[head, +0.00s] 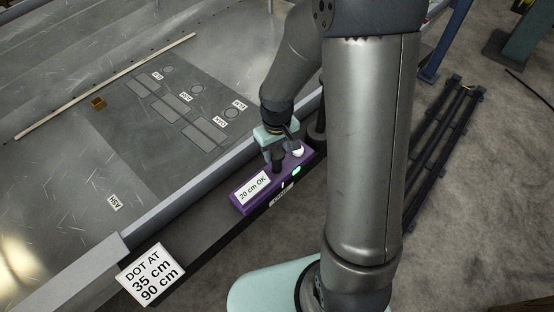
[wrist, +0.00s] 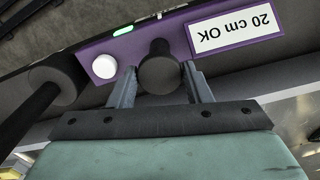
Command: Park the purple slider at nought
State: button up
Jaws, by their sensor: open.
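The purple slider (head: 243,207) sits on a dark rail (head: 205,258) along the hull's edge. It carries a white label reading "20 cm OK", a lit green lamp (head: 296,170) and a round white button (wrist: 104,66). A dark round knob (wrist: 160,72) stands up from the slider. My gripper (wrist: 161,88) is open, with one finger on each side of the knob; I cannot tell whether either finger touches it. In the head view my gripper (head: 277,158) is over the slider and partly hides it. A small label (head: 281,195) below the slider is unreadable.
A dark post (wrist: 58,80) stands close to the slider's button end. A sign (head: 152,275) at the rail's near end reads "DOT AT 35 cm 90 cm".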

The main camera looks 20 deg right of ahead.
aim_at(274, 167)
jog(key=shift+f, duration=2.1)
